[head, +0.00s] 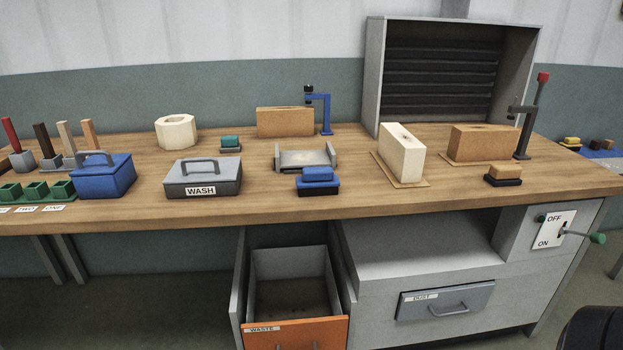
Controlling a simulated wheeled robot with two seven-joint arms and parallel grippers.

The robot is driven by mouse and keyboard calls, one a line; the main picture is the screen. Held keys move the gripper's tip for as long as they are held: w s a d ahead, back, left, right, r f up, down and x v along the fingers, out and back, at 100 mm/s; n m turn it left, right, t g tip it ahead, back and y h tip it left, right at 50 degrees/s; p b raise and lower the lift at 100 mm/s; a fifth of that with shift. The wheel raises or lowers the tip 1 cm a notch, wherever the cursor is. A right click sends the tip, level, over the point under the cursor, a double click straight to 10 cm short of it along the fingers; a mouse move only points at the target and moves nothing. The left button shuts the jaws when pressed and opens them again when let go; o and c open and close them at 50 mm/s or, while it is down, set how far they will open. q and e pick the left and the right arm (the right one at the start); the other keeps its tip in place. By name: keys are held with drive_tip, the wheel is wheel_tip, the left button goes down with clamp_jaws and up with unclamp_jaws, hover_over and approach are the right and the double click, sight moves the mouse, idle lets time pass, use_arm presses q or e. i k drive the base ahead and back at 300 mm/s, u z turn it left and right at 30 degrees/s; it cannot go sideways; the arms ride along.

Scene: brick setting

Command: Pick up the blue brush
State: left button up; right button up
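The blue brush (318,176) rests on the wooden workbench (270,203) near its front edge, a little right of the middle of the head view. It has a blue block-shaped top and a dark base. It sits just in front of a grey metal holder (308,159) with raised ends and hides part of it. Neither of my grippers is in view.
A grey WASH box (203,180) and a blue lidded box (103,178) stand to the left. A white brick (401,152) and a brown brush (503,173) are to the right. Below, the orange-fronted WASTE drawer (296,335) is open. Bare bench lies beside the brush.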

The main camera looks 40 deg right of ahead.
sight(315, 181)
drive_tip(key=u, duration=3.25)
drive_tip(key=k, duration=2.05)
drive_tip(key=z, duration=0.9)
